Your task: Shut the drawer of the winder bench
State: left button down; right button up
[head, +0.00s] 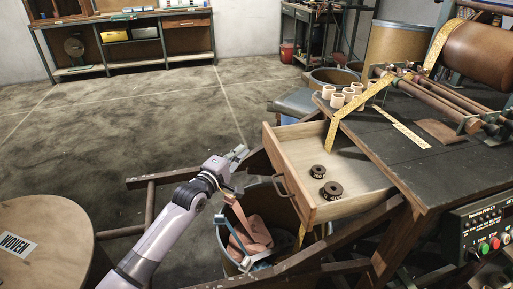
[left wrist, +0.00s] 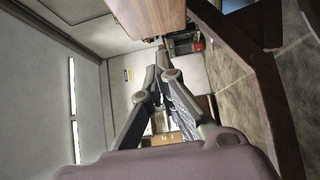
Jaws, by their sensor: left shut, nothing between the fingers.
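The winder bench (head: 432,185) stands at the right with its wooden drawer (head: 268,148) pulled out toward the left. Two dark tape rolls (head: 332,190) lie inside the drawer. The drawer's front carries a metal handle (head: 283,184). My left gripper (head: 240,151) is shut and empty, to the left of the drawer front and apart from the handle. In the left wrist view the closed fingers (left wrist: 161,62) show below a brown wooden panel (left wrist: 148,14), which looks like part of the drawer. My right gripper is not in view.
A bin (head: 228,247) with red-brown and blue scraps stands below the drawer, close under my left forearm. Wooden frame beams (head: 150,205) run around it. A round "WOVEN" drum top (head: 62,228) is at the lower left. The floor behind is clear.

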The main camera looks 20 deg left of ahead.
aim_at(264, 137)
pick_arm(q)
jog(key=shift+w+d+b, duration=0.2)
jog(key=shift+w+d, duration=0.75)
jog(key=shift+w, duration=0.25)
jog(key=shift+w+d+b, duration=0.2)
jog(key=shift+w+d, duration=0.75)
jog(key=shift+w, duration=0.25)
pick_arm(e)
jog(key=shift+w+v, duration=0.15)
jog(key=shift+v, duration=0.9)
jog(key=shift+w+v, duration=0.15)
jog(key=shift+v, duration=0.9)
